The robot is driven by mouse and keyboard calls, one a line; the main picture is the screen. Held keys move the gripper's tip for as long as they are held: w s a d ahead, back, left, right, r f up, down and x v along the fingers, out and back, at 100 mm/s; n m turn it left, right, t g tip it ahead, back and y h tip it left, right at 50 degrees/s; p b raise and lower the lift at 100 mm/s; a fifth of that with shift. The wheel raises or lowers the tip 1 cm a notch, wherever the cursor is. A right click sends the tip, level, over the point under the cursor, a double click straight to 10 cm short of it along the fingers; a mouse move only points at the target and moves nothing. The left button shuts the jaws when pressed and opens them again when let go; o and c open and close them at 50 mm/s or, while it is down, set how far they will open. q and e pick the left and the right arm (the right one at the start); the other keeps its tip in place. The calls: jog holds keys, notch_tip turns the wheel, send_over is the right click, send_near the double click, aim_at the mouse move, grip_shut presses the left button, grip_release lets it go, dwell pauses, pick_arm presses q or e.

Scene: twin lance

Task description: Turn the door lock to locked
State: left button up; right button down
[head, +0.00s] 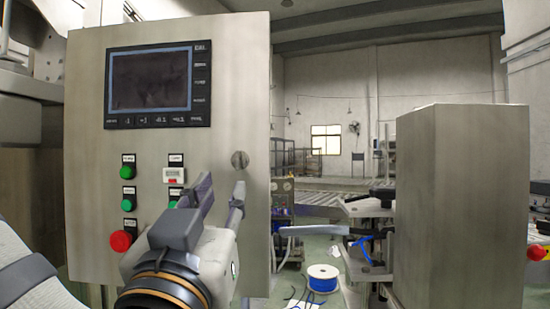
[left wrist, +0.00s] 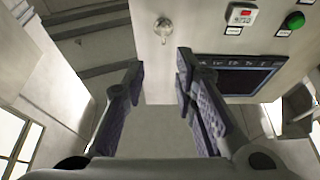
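The door lock (head: 239,160) is a small round silver knob on the right part of the grey control panel's face (head: 232,80). It also shows in the left wrist view (left wrist: 163,27), at the top, roughly in line with the gap between my fingers. My left gripper (head: 222,190) is open and empty, with its two purple-padded fingers apart just below the lock in the head view. In the left wrist view the gripper (left wrist: 160,72) has a clear gap from the lock. Which way the lock is turned is too small to tell. My right gripper is not in view.
The panel carries a dark screen (head: 150,80), green buttons (head: 128,200), a white switch with a red display (head: 174,175) and a red stop button (head: 121,240). A tall grey cabinet (head: 462,200) stands at the right. A blue-and-white spool (head: 322,277) is on the floor.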

aim_at(236, 155)
pick_arm(q)
jog(key=x, duration=1.1)
jog(key=shift+w+a+r, duration=0.25)
jog(key=shift+a+r, duration=0.05)
jog(key=shift+a, duration=0.05)
jog(key=shift+c, duration=0.2)
grip_shut()
